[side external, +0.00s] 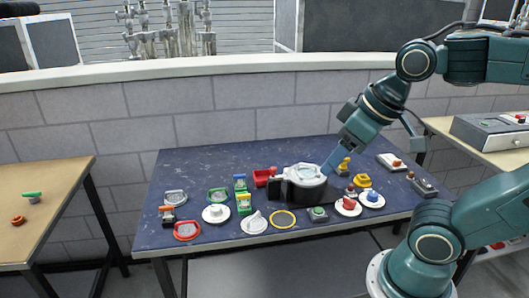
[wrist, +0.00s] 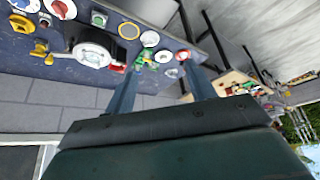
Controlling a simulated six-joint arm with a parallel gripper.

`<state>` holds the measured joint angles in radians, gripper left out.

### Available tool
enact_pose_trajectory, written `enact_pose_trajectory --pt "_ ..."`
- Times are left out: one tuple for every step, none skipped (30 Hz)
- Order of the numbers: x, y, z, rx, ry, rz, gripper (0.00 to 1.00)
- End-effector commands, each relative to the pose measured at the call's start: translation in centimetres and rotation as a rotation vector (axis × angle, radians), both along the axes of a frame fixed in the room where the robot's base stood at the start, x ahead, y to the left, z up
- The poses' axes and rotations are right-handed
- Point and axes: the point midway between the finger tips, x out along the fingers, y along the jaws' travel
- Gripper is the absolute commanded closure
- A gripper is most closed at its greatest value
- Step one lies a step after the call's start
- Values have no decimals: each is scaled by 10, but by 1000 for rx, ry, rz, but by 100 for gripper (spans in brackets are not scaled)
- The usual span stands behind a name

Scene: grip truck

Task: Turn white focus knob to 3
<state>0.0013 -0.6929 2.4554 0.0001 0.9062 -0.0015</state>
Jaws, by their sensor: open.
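A large white round dial (side external: 305,173) sits on a black body in the middle of the blue table. It also shows at the upper left in the wrist view (wrist: 92,50). A smaller white knob with a raised pointer (side external: 254,222) lies near the table's front edge, left of a yellow ring. I cannot tell which of these is the focus knob, and no scale numbers are legible. My gripper (side external: 329,166) is over the right side of the large dial, fingers angled down to the left. In the wrist view my gripper (wrist: 158,78) has its blue fingers apart, with nothing held.
Several coloured knobs and switches crowd the table's right side. The blue table's back left (side external: 200,165) is clear.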

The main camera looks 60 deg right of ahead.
Motion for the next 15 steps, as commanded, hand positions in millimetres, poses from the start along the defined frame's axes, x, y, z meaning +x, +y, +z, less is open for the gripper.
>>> enact_pose_trajectory --pt "6 0 2 0 10 0 45" --pt "10 0 4 -1 16 0 45" --pt "16 0 6 -1 24 0 45" --pt "21 -1 8 -1 32 0 45" --pt "26 -1 10 -1 38 0 45" --pt "33 -1 12 -2 48 -1 45" --pt "39 -1 13 -2 56 -1 45" --pt "45 -1 15 -2 63 -1 45" --pt "53 -1 16 -2 74 -1 45" --pt "59 -2 17 -2 80 -1 45" --pt "65 -2 18 -2 87 -1 45" --pt "73 -2 19 -3 98 -1 45" --pt "80 -2 19 -3 105 -1 45" --pt "86 -3 20 -3 113 -1 45" --pt "94 -3 20 -3 123 -1 45"
